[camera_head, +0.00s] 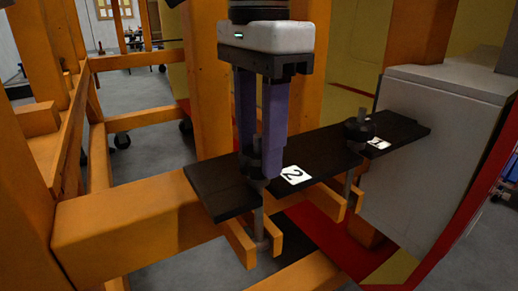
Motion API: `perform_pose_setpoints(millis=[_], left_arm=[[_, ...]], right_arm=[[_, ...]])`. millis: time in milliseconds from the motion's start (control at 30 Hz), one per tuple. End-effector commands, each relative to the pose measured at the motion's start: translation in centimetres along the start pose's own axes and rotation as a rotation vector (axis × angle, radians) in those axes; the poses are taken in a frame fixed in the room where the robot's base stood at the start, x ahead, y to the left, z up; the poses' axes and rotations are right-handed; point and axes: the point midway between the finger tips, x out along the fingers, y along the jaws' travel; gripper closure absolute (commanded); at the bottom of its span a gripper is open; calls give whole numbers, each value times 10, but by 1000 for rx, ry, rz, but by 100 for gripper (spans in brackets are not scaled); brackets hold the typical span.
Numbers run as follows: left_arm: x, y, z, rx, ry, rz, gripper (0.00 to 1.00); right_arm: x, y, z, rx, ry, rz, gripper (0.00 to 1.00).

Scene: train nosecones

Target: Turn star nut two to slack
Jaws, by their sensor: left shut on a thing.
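Star nut two (253,162) is a dark knob on a threaded rod, standing on a black plate (221,193) beside a white label with "2" (295,175). My left gripper (261,165) comes down from above, its purple fingers shut on star nut two and hiding much of it. Another dark star nut (360,130) stands on the same plate further right, next to a white label (378,143), with its rod upright. My right gripper does not show.
An orange frame beam (140,228) runs under the plate, with orange posts behind and at the left. A grey box-shaped part (430,150) stands at the right end of the plate. Orange clamp pieces (238,242) hang below the plate around the rods.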

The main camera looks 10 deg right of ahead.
Motion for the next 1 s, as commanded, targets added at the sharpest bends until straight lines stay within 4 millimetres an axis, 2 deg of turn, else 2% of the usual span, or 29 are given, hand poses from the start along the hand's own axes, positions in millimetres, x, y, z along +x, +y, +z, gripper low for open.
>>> perform_pose_setpoints(millis=[500, 533, 633, 900, 1000], left_arm=[[-2, -1, 0, -25, 5, -3, 83], [-2, -1, 0, -25, 5, -3, 59], [-2, -1, 0, -23, 4, -2, 42], [-1, 0, 0, -20, 2, -1, 42], [-6, 0, 0, -21, 3, -1, 42]], right_arm=[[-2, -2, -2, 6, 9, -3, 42], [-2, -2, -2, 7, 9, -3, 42], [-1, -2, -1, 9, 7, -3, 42], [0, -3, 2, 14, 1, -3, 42], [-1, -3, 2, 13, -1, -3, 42]])
